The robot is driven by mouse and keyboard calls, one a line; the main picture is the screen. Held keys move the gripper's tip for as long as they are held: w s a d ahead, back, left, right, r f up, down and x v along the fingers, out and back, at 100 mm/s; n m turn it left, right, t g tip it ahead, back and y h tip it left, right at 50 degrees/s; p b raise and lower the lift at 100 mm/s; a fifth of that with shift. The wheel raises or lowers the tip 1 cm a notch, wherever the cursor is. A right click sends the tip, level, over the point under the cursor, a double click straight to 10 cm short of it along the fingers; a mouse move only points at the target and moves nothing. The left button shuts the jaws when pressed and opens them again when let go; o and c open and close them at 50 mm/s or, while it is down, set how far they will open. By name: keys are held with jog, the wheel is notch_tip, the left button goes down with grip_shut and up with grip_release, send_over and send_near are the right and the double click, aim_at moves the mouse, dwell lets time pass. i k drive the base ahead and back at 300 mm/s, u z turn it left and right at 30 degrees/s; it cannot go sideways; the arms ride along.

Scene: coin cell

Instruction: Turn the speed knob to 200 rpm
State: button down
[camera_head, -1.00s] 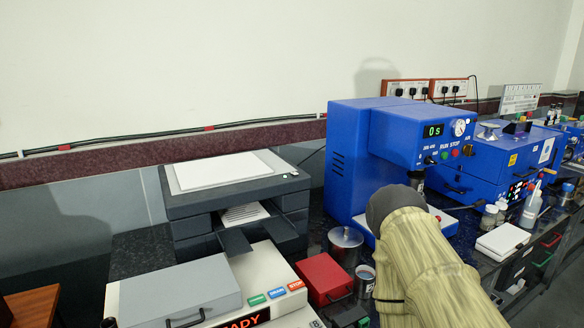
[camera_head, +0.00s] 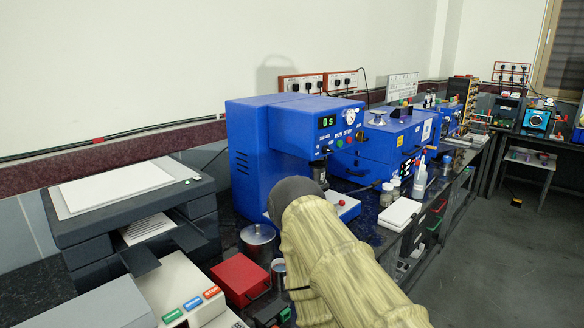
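No knob can be read as a speed knob at this size, and no rpm value is legible. The near blue machine (camera_head: 262,150) has a green display (camera_head: 327,122) reading "0 s", small buttons below it marked RUN and STOP, and a small dark knob (camera_head: 326,150) at its panel's lower left. A smaller blue device (camera_head: 536,121) with a round front stands far right on the back bench. My arm, in a yellowish sleeve with a dark rounded joint, rises in front of the near blue machine. My gripper's fingers are not visible.
A grey printer (camera_head: 130,215), a red box (camera_head: 240,280) and a metal canister (camera_head: 258,242) stand left of my arm. A second blue machine (camera_head: 385,150), bottles (camera_head: 419,180) and a white box (camera_head: 401,213) line the bench to the right.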

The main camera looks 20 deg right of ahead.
aim_at(326, 150)
jog(key=u, duration=0.1)
jog(key=k, duration=1)
jog(key=z, duration=1.45)
jog(key=i, duration=1.5)
jog(key=u, duration=0.5)
